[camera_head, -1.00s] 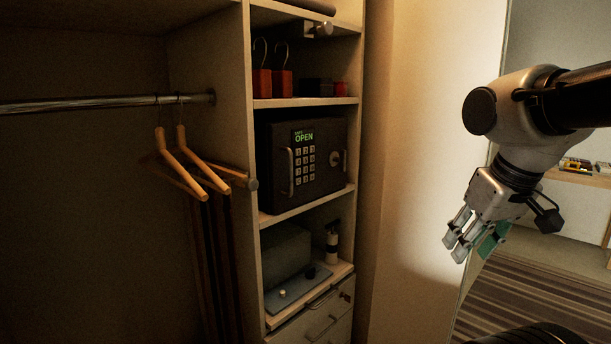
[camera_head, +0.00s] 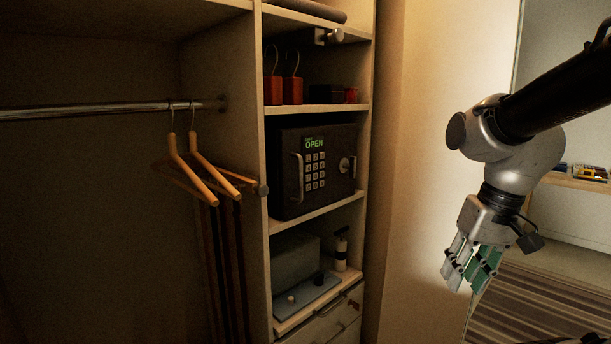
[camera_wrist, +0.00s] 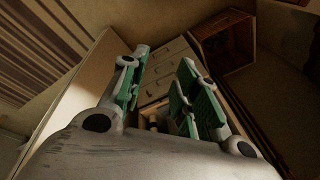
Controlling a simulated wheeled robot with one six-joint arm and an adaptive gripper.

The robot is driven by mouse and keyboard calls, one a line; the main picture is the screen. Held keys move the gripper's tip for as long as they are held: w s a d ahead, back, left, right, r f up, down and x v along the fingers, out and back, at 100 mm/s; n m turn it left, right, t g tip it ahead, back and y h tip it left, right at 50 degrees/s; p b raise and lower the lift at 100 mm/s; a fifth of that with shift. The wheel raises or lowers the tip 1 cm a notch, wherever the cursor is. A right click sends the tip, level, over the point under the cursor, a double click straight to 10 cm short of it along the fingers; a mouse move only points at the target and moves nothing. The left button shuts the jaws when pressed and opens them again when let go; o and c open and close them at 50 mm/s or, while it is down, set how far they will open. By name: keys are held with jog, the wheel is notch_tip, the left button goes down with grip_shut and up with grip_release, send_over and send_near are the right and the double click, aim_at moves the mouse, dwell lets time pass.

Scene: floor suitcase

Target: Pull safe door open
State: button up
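The dark safe (camera_head: 291,201) sits on the middle shelf of the closet's shelf column. Its display (camera_head: 314,143) reads OPEN in green above the keypad (camera_head: 315,171). A vertical bar handle (camera_head: 297,178) is on the left side of its front and a round knob (camera_head: 344,165) is on the right. The door looks shut. My gripper (camera_head: 467,278) hangs to the right of the shelf column, well apart from the safe, with fingers pointing down. In the wrist view its green-padded fingers (camera_wrist: 165,95) stand apart with nothing between them.
Wooden hangers (camera_head: 187,170) hang from the rail (camera_head: 100,109) left of the shelves. Red objects (camera_head: 283,90) stand on the shelf above. A grey box (camera_head: 297,262) and a bottle (camera_head: 341,249) sit below, over drawers (camera_head: 335,322). Striped carpet (camera_head: 540,305) lies at right.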

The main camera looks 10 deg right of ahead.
jog(key=w+a+f+m+g+y, duration=0.1)
jog(key=a+f+m+y, duration=0.1)
jog(key=a, duration=0.2)
jog(key=w+a+f+m+y, duration=0.1)
jog(key=w+a+m+y, duration=0.1)
jog(key=a+m, duration=0.15)
notch_tip(320, 180, up, 14)
jog(key=m+t+y, duration=0.8)
jog(key=m+t, duration=0.3)
jog(key=m, duration=0.8)
send_over(301, 200)
jog(key=shift+w+f, duration=0.15)
jog(key=shift+w, duration=0.15)
grip_shut()
